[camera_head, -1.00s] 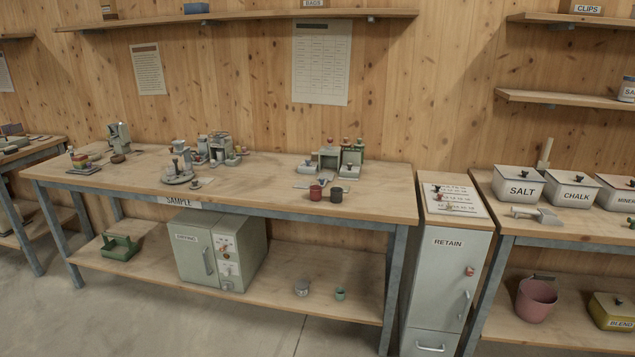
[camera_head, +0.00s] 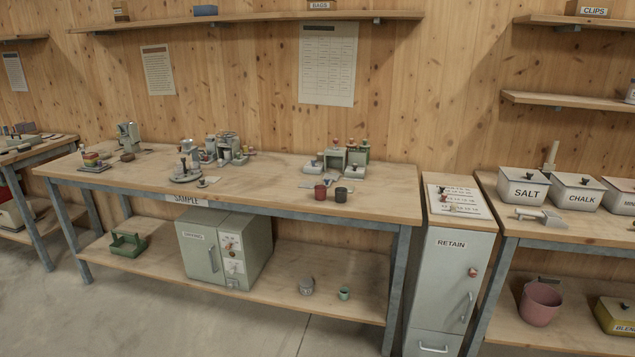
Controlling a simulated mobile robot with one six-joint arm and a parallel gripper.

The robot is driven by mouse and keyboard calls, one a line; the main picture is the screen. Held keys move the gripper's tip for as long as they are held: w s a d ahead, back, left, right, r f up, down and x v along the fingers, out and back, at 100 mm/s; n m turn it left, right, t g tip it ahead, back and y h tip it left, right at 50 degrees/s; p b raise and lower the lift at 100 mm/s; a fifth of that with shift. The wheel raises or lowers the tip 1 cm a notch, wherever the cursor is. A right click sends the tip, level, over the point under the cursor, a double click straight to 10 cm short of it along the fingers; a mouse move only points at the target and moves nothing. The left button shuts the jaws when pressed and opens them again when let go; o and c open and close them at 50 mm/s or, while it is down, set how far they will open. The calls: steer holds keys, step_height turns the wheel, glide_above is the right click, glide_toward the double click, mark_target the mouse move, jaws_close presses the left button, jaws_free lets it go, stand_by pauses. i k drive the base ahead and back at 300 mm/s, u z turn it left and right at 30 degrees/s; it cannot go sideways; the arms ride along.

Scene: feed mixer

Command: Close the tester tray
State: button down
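My gripper is not in view. The tester is not labelled at this distance, so I cannot tell which device it is or how its tray stands. Small grey-green devices stand on the bench marked SAMPLE: a block-shaped one (camera_head: 228,146) left of the middle, a round-based one (camera_head: 185,172) in front of it, and a wide one (camera_head: 345,157) with red and green tops to the right. A device with an upright body (camera_head: 128,137) stands at the bench's left end. Their small parts are too fine to tell open from shut.
A red cup (camera_head: 320,193) and a dark cup (camera_head: 341,195) stand near the front of the bench top (camera_head: 270,184). A grey cabinet (camera_head: 212,250) and a green carrier (camera_head: 127,245) are on the lower shelf. The RETAIN cabinet (camera_head: 452,290) stands right. Floor at lower left is clear.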

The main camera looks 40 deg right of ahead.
mark_target(331, 177)
steer(key=z, duration=0.05)
steer(key=i, duration=1)
steer(key=u, duration=0.05)
